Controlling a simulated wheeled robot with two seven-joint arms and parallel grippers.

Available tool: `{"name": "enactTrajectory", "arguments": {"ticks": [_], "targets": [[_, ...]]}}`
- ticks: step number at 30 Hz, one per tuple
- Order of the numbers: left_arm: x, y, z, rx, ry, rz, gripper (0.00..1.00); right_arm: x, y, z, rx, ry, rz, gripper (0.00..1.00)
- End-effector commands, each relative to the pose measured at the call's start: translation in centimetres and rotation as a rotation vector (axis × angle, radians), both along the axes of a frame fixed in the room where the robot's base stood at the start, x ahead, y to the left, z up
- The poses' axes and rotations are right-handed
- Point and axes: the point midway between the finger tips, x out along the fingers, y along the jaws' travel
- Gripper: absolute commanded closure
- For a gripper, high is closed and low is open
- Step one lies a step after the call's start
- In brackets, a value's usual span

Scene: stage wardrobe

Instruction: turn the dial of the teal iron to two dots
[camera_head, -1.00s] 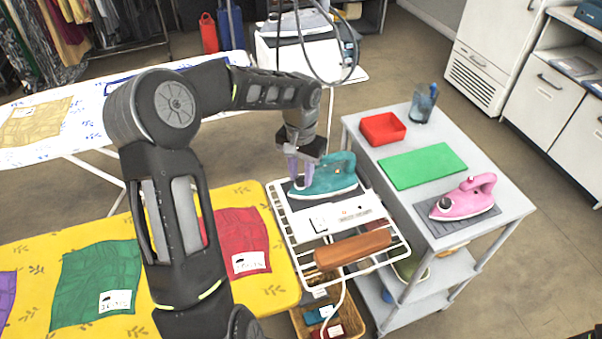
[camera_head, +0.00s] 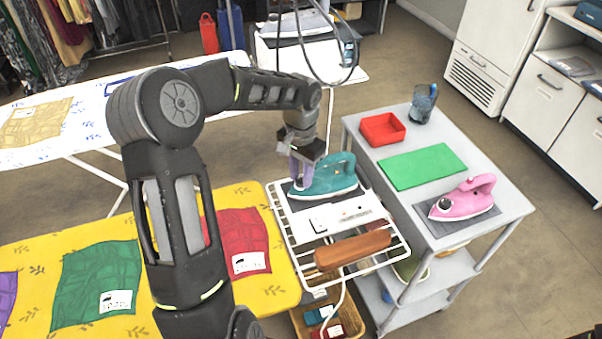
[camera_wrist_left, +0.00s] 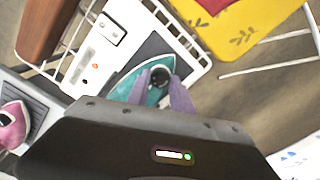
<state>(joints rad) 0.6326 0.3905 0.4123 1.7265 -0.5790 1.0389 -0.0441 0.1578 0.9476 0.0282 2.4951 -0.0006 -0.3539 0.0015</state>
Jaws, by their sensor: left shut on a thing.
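The teal iron (camera_head: 333,178) rests on a dark pad on the white wire rack at the end of the yellow ironing board. My left gripper (camera_head: 298,180) reaches down from above at the iron's left end and is shut on the dial. It also shows in the left wrist view (camera_wrist_left: 161,84). The dial's dot marks are too small to read. My right gripper is not in view.
A grey cart (camera_head: 425,222) stands to the right with a pink iron (camera_head: 464,200), a green mat (camera_head: 422,166), a red tray (camera_head: 375,135) and a blue cup (camera_head: 424,103). A brown roll (camera_head: 352,249) lies on the rack in front. Cables hang behind the arm.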

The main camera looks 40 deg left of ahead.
Motion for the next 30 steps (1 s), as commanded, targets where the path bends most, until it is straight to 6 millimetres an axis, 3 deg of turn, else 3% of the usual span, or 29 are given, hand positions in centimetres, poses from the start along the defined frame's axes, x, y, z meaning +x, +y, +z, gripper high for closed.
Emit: {"name": "enactTrajectory", "arguments": {"ticks": [21, 30], "targets": [[0.0, 0.0, 0.1, 0.001, 0.002, -0.639, 1.0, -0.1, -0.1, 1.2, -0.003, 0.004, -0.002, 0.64], [0.0, 0.0, 0.0, 0.0, 0.001, -0.806, 1.0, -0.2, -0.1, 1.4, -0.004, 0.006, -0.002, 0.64]]}}
